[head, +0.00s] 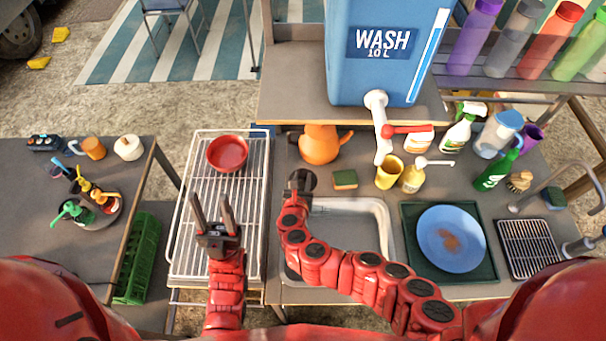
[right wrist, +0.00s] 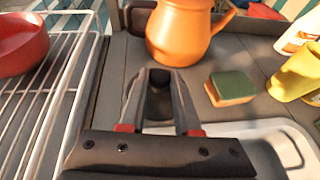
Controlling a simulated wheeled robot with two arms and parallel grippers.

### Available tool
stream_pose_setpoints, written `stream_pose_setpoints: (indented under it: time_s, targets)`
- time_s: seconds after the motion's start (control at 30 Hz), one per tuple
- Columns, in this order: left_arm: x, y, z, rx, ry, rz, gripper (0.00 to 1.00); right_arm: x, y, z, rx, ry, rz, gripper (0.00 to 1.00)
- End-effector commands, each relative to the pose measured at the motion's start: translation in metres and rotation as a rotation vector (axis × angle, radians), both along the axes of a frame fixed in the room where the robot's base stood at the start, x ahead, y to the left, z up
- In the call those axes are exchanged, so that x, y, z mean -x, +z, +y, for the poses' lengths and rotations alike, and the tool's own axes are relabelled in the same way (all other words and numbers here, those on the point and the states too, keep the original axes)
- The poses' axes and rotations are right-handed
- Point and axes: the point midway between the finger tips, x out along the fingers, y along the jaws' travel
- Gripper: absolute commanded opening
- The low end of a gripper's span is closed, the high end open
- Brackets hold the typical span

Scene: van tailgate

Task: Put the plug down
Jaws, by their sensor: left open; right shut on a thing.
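My right gripper (head: 299,186) is above the counter at the back left corner of the sink (head: 385,225). It is shut on the plug (head: 309,180), a small dark piece. In the right wrist view the plug (right wrist: 159,88) shows dark between the fingertips, partly hidden by them; whether it touches the counter I cannot tell. My left gripper (head: 211,208) is open and empty over the wire drying rack (head: 185,240). The sink's basin is partly hidden by my right arm.
A red bowl (head: 227,153) sits on the rack. A blue plate (head: 451,238) lies right of the sink.

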Motion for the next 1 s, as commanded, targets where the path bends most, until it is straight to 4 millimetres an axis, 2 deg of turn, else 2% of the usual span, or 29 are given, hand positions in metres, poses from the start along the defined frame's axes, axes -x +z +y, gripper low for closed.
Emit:
stream_pose_setpoints:
  time_s: [0.1, 0.37, 0.4, 0.53, 0.9, 0.93, 1.0]
  targets:
    - [0.000, -0.003, 0.000, 0.000, 0.000, 0.000, 0.50, -0.017, -0.003, -0.001, 0.000, -0.003, -0.001, 0.00]
    - [0.000, -0.008, 0.000, 0.000, 0.000, 0.000, 0.50, -0.031, -0.007, 0.000, -0.001, -0.001, 0.000, 0.00]
    - [0.000, -0.017, 0.000, 0.000, 0.000, 0.000, 0.50, -0.030, -0.018, 0.000, 0.000, 0.000, 0.000, 0.00]
    - [0.000, -0.035, 0.000, 0.000, 0.000, 0.000, 0.50, -0.030, -0.040, -0.001, 0.001, -0.001, 0.000, 0.00]
    - [0.000, -0.036, 0.000, 0.000, 0.000, 0.000, 0.50, -0.030, -0.041, 0.000, 0.000, 0.001, 0.000, 0.00]
    - [0.000, -0.035, 0.000, 0.000, 0.000, 0.000, 0.50, -0.030, -0.041, 0.000, 0.000, 0.001, 0.000, 0.35]
    - [0.000, -0.034, 0.000, 0.000, 0.000, 0.000, 0.50, -0.030, -0.040, 0.000, -0.001, 0.001, 0.000, 0.47]
